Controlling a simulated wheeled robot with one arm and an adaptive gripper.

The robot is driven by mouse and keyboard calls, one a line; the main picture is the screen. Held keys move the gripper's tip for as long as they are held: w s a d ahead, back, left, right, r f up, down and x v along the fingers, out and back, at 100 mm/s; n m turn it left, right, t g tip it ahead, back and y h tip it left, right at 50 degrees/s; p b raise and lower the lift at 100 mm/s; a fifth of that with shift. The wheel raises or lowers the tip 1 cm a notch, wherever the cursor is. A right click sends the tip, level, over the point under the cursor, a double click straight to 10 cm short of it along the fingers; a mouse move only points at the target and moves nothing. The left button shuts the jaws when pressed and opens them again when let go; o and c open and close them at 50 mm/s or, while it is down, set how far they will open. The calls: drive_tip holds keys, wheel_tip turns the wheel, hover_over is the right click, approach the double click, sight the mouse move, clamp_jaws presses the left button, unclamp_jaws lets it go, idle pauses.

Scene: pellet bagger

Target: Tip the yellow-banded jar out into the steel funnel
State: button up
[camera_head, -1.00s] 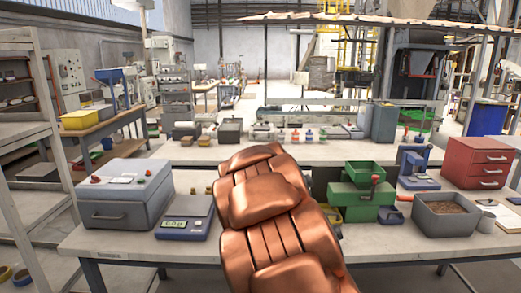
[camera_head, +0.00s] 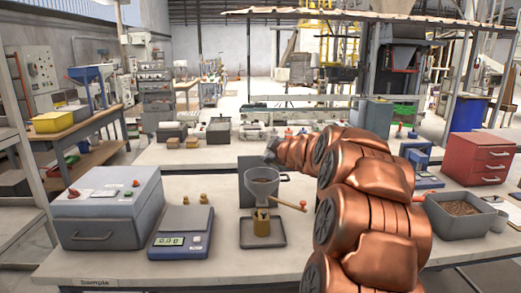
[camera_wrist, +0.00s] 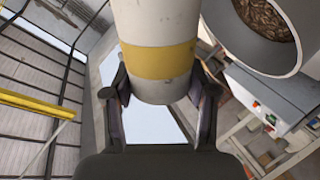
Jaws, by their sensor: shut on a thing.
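The yellow-banded jar (camera_wrist: 158,22) is pale with a wide yellow band, and is held between the two dark fingers of my gripper (camera_wrist: 160,88) in the wrist view. The jar's mouth is out of frame. The steel funnel (camera_head: 265,188) stands over a brass-coloured part on a dark tray in the head view, with brown pellets inside. What looks like its grey bowl (camera_wrist: 296,62), with pellets, shows right of the jar in the wrist view. My gripper (camera_head: 271,150) is small behind and above the funnel in the head view; the jar cannot be made out there.
A blue scale (camera_head: 182,232) and a grey lidded box (camera_head: 108,212) stand left of the funnel. A grey bin of pellets (camera_head: 460,225) and a red drawer cabinet (camera_head: 480,158) stand at right. My copper arm covers the bench's middle right.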

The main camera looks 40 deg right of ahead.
drive_tip(key=m, duration=0.1)
drive_tip(key=d+r+m+t+y, duration=0.1)
drive_tip(key=shift+s+m+t, duration=0.3)
drive_tip(key=shift+s, duration=0.1)
drive_tip(key=shift+s+d+r+m+p, duration=0.3)
drive_tip(key=shift+d+m+p, duration=0.2)
drive_tip(key=shift+p, duration=0.1)
drive_tip(key=shift+s+d+m+t+p, duration=0.6)
drive_tip(key=shift+d+m+p, duration=0.2)
drive_tip(key=shift+p, duration=0.1)
drive_tip(key=shift+s+d+f+m+t+p, duration=0.3)
drive_tip(key=shift+s+d+m+t+p, duration=0.15)
drive_tip(key=shift+d+m+p, duration=0.4)
drive_tip(key=shift+a, duration=0.15)
